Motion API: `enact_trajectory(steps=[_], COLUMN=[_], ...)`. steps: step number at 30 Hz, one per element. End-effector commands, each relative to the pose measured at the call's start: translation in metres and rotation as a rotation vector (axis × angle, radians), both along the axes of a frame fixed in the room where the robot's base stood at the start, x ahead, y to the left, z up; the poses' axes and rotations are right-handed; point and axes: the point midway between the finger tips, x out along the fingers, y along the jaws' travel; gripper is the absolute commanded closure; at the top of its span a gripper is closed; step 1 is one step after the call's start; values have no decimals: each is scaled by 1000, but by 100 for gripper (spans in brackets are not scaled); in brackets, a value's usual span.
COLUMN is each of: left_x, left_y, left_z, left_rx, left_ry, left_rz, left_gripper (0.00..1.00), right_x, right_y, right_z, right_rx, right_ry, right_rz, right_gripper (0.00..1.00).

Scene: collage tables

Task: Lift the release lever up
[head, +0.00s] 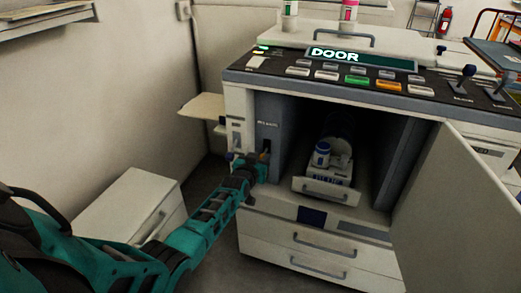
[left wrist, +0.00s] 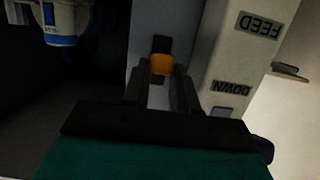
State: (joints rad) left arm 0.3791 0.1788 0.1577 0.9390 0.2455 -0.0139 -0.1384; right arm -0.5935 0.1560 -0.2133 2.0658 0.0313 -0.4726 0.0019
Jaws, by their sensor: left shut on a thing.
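The release lever, with an orange tip, sits in a dark slot on the grey panel at the left of the copier's open compartment. In the left wrist view the orange tip (left wrist: 161,64) shows between my fingers. My left gripper (head: 258,164) is shut on the lever at this panel (head: 268,108). In the left wrist view the gripper (left wrist: 160,85) has one finger on each side of the orange tip. The lever's stem is mostly hidden. My right gripper is in neither view.
The copier's door (head: 455,210) stands open at the right. A tray (head: 330,190) with a blue-and-white bottle (head: 321,154) sticks out of the compartment. The display (head: 362,60) reads DOOR. A white cabinet (head: 130,205) stands left, and a side shelf (head: 203,106) juts out above my forearm.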

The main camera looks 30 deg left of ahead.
Motion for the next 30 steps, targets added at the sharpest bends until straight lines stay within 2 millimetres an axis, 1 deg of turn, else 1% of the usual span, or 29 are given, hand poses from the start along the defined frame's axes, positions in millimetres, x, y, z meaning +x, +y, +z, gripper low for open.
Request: enact_trajectory(steps=[1,6,7,9,15,21,30], left_x=[0,2,2,3,8,12,15], left_y=[-1,0,0,0,2,3,4], left_z=[13,21,22,25,31,34,37], left_rx=[-11,-41,-47,-61,-98,-127,-150], left_ry=[37,163,187,244,402,523,618], left_rz=[0,0,0,1,0,0,0], left_gripper=[100,100,100,100,100,100,100], right_x=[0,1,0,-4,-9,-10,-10], right_y=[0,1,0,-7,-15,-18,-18], right_z=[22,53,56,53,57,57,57], right_rx=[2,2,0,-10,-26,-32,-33], right_ry=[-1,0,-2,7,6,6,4], right_rz=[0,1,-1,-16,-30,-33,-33], right_gripper=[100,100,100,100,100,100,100])
